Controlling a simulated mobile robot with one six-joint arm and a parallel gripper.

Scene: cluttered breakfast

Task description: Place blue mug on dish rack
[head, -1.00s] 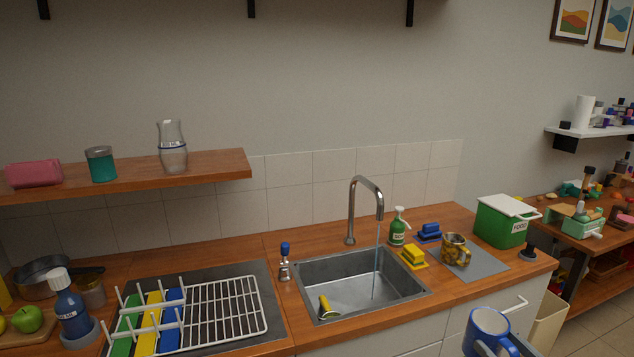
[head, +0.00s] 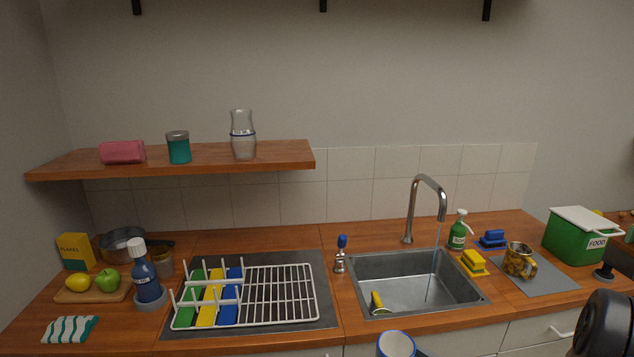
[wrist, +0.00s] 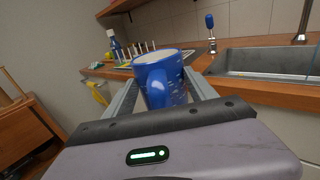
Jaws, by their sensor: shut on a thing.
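The blue mug (wrist: 160,83) is upright between the fingers of my gripper (wrist: 163,98) in the wrist view, its handle facing the camera. My gripper is shut on it. In the head view the mug (head: 396,344) shows only its upper part at the bottom edge, in front of the counter, with a pale inside. The white wire dish rack (head: 283,294) stands on a dark mat left of the sink. Green, yellow and blue plates or boards stand in its left part; its right part is bare. The mug is apart from the rack, to its lower right.
The sink (head: 390,287) with running tap (head: 428,188) lies right of the rack. A blue bottle (head: 147,283) stands just left of the rack. A metal-based, blue-topped dispenser (head: 340,256) stands between rack and sink. A wooden shelf (head: 210,158) overhangs the back left.

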